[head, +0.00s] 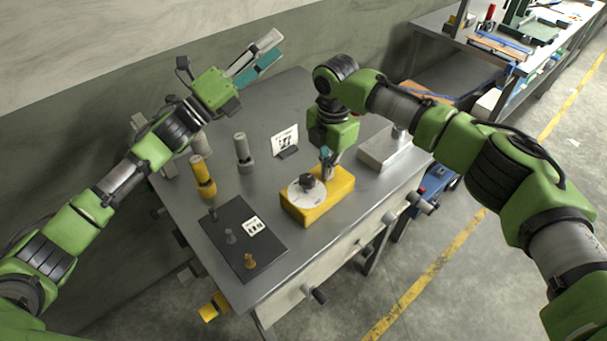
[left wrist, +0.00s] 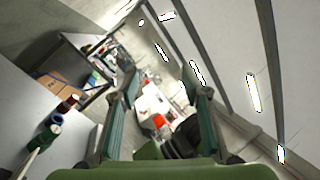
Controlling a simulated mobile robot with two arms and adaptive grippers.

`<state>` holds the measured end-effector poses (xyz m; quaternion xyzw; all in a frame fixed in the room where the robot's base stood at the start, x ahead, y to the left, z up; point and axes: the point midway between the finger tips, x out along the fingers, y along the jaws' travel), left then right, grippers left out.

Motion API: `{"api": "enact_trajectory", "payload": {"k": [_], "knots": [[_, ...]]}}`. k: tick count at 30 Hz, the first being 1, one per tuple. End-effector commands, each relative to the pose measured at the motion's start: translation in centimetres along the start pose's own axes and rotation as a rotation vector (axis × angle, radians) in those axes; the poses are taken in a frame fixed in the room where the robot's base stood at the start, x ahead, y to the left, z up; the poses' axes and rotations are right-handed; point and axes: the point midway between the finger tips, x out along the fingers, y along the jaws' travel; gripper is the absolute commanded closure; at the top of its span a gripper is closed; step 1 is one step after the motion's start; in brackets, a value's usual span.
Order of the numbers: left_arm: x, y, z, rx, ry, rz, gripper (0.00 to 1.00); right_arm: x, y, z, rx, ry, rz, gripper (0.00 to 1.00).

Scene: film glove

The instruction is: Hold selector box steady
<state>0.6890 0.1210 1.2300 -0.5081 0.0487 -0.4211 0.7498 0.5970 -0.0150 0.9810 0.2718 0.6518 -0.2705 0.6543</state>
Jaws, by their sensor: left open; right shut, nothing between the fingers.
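The selector box (head: 335,200) is a yellow box on the grey metal table, near its front middle. A white dial disc with a black knob (head: 306,181) sits on the left part of its top. My right gripper (head: 327,173) points down at the box's top, behind and right of the knob; its fingers are shut and empty. I cannot tell whether the fingertips touch the box. My left gripper (head: 257,58) is raised above the back of the table, open and empty, far from the box. Its spread fingers also show in the left wrist view (left wrist: 160,120).
A black mat (head: 270,240) with small pegs and a label lies left of the box. Yellow (head: 203,176) and grey (head: 243,153) upright handles stand behind it. A small sign (head: 285,140) and a light metal box (head: 382,150) stand behind the selector box. Knobs stick out along the table's front.

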Motion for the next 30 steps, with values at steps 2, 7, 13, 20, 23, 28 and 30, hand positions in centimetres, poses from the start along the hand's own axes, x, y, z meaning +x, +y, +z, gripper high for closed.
{"api": "enact_trajectory", "payload": {"k": [2,7,13,20,23,28,30], "knots": [[1.2,0.1,1.5,-0.132,-0.056,0.056,0.58,0.6,-0.3,-0.1,0.001,0.002,-0.009,1.00],[3.0,1.3,3.5,-0.439,-0.168,0.194,0.58,0.6,-0.3,-0.1,0.001,0.002,-0.009,1.00],[3.7,3.0,3.2,-0.798,-0.278,0.376,0.58,0.6,-0.3,0.0,0.001,0.002,-0.009,1.00],[2.7,4.2,-0.4,-1.169,-0.391,0.634,0.58,0.6,-0.3,0.0,0.001,0.001,-0.010,1.00],[1.5,4.2,-2.6,-1.304,-0.441,0.765,0.58,0.6,-0.3,0.0,0.001,0.001,-0.010,1.00],[-1.6,3.4,-6.9,-1.479,-0.540,1.014,0.58,0.6,-0.3,0.0,0.001,0.001,-0.010,1.00],[-3.3,2.8,-8.6,-1.526,-0.588,1.124,0.58,0.6,-0.3,0.0,0.001,0.001,-0.010,1.00]]}}
